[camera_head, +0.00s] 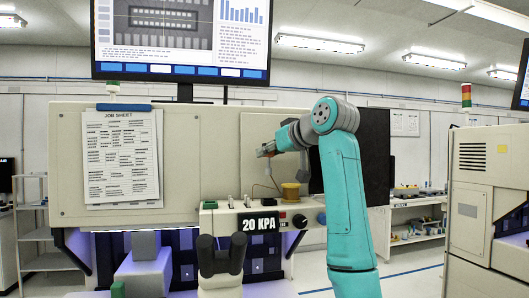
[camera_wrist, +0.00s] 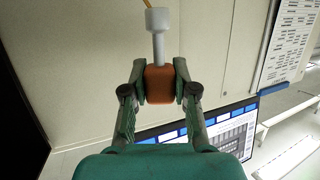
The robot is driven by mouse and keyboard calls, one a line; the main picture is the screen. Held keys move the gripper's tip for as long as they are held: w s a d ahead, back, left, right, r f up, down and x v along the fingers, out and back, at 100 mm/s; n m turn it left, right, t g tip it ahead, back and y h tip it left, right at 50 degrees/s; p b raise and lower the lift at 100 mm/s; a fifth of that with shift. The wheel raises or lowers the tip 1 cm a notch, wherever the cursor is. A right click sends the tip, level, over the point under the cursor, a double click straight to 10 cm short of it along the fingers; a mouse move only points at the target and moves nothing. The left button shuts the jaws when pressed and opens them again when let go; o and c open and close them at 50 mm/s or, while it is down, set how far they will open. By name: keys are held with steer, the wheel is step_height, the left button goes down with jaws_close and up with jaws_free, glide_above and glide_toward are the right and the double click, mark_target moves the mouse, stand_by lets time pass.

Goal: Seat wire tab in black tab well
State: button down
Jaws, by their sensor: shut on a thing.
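My gripper (camera_wrist: 160,84) is shut on an orange block, which I take to be the wire tab (camera_wrist: 159,88). A pale grey stem with a wider cap rises from the block, and a thin yellow wire leaves the cap at the top edge. In the head view my gripper (camera_head: 268,150) is raised in front of the beige machine panel, above the console. The tab is small there and partly hidden by the gripper. Several small upright pieces stand on the console top (camera_head: 255,208). I cannot tell which, if any, is the black tab well.
A gold spool (camera_head: 290,191) stands on the console, with a thin wire near it. The console front has a "20 KPA" display (camera_head: 258,222) and a black knob (camera_head: 299,221). Dark eyepieces (camera_head: 220,255) stand in front. A job sheet (camera_head: 122,158) hangs at left; a monitor (camera_head: 181,37) is above.

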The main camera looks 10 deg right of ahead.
mark_target(269, 168)
steer(key=shift+s, duration=0.1)
steer(key=shift+f, duration=2.35)
steer(key=shift+f, duration=0.2)
steer(key=shift+f, duration=0.9)
steer(key=shift+f, duration=0.65)
steer(key=c, duration=0.8)
jaws_free()
steer(key=shift+r, duration=0.1)
